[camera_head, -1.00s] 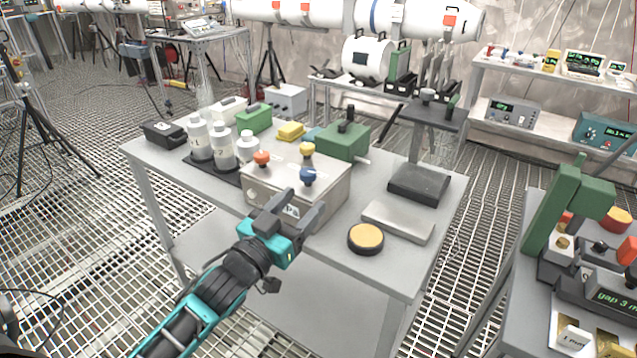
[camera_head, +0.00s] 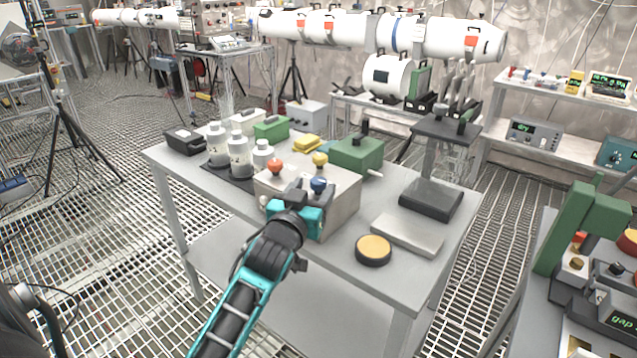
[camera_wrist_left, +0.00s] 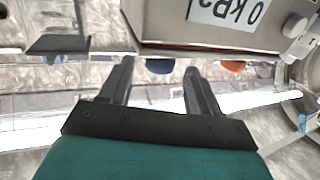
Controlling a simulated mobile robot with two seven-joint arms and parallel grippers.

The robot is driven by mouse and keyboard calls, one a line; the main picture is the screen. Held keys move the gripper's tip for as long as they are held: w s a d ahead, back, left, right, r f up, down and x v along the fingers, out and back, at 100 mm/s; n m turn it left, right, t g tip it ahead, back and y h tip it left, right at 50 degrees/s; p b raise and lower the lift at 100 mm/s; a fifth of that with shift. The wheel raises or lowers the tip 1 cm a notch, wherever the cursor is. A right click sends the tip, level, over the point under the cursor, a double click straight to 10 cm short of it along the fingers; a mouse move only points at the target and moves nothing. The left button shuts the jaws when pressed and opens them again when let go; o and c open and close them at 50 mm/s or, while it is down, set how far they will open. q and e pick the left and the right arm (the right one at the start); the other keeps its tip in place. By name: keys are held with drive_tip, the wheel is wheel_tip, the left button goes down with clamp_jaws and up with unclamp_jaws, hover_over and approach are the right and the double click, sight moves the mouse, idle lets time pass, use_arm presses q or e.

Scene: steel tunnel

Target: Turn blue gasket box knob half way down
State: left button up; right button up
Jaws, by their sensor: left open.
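The gasket box (camera_head: 340,208) is a grey metal box on the table, with an orange, a yellow and a blue knob on top. The blue knob (camera_head: 318,184) sits at the box's near right corner. My left gripper (camera_head: 308,190) is open at the near side of the box, its fingers close to the blue knob. In the left wrist view the blue knob (camera_wrist_left: 160,66) shows between the tips of the two open fingers (camera_wrist_left: 160,78); whether they touch it I cannot tell. My right gripper is not in view.
The orange knob (camera_head: 275,167) and yellow knob (camera_head: 320,158) stand close to the blue one. White bottles (camera_head: 238,158) stand left of the box. A round yellow-topped disc (camera_head: 373,249) and a flat grey plate (camera_head: 408,236) lie to the right, near the table (camera_head: 335,265) front.

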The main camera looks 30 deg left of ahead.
sight(315, 186)
use_arm(q)
drive_tip(key=shift+x, duration=1.9)
drive_tip(key=shift+c, duration=0.2)
drive_tip(key=c, duration=0.9)
drive_tip(key=shift+r+m+h+p, duration=0.2)
drive_tip(key=shift+m+h+p, duration=0.1)
drive_tip(key=shift+h+p, duration=0.25)
drive_tip(key=shift+m+h+p, duration=0.25)
drive_tip(key=shift+m+p, duration=0.05)
drive_tip(key=shift+p, duration=0.05)
drive_tip(key=shift+f+h, duration=0.2)
drive_tip(key=shift+h, duration=0.1)
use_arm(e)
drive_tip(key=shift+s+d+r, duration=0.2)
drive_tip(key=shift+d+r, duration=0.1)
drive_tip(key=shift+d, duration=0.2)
